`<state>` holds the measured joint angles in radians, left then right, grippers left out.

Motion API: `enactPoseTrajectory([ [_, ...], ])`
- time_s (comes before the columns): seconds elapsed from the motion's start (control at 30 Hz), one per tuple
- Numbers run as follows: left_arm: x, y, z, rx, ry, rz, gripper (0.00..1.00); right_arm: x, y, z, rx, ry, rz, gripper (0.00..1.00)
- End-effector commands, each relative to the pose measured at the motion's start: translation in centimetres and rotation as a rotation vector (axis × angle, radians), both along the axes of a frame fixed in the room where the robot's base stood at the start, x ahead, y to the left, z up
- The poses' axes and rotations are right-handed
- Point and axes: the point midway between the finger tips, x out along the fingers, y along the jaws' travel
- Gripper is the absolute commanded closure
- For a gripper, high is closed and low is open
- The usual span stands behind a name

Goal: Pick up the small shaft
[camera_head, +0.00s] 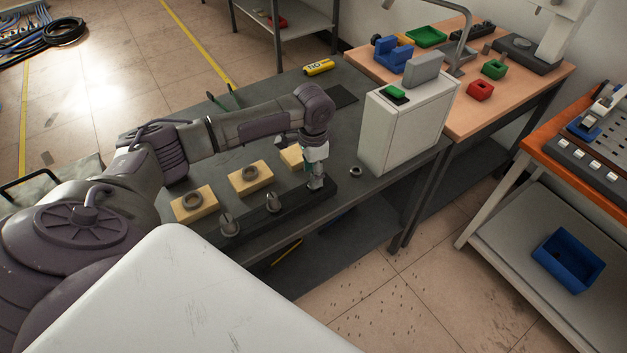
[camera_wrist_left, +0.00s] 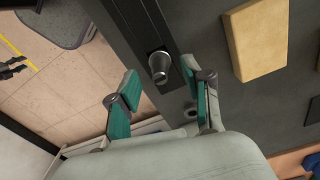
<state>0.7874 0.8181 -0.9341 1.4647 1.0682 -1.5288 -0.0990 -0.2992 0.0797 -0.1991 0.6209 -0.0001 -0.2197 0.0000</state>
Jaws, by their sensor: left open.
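My left gripper (camera_head: 315,174) is low over the far end of a black bar-shaped holder (camera_head: 297,207) at the front edge of the dark table. In the left wrist view the small shaft (camera_wrist_left: 159,67), a grey cylinder with a narrower top, stands upright in the holder. My left gripper (camera_wrist_left: 157,84) is open there, a green-padded finger on each side of the shaft and not closed on it. In the head view this shaft is largely hidden by the gripper. Two other grey shafts stand in the holder, one in the middle (camera_head: 273,202) and one nearer (camera_head: 229,226). My right gripper is not seen.
Wooden blocks with grey rings (camera_head: 193,200) (camera_head: 250,175) lie behind the holder. Another block (camera_wrist_left: 257,38) is beside the gripper. A loose ring (camera_head: 356,172) and a white heater box (camera_head: 405,125) stand right of the gripper.

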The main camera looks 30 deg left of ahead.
Motion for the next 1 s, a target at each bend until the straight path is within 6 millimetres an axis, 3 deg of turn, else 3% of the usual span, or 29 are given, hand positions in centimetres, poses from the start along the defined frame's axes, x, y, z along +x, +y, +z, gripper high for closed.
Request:
enactPoseTrajectory([
  [0.13, 0.0, -0.1, -1.4, -0.002, 0.000, -0.001, 0.50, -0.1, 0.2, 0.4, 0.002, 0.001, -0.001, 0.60],
  [0.37, 0.0, -0.1, -1.7, -0.001, -0.002, -0.001, 0.50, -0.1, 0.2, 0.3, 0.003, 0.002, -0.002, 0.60],
  [0.7, 0.0, -0.1, -1.6, -0.001, -0.002, 0.000, 1.00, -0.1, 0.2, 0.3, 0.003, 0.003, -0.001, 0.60],
  [1.0, 0.1, -0.1, -1.5, -0.001, -0.004, 0.000, 1.00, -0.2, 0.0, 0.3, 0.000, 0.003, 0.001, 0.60],
])
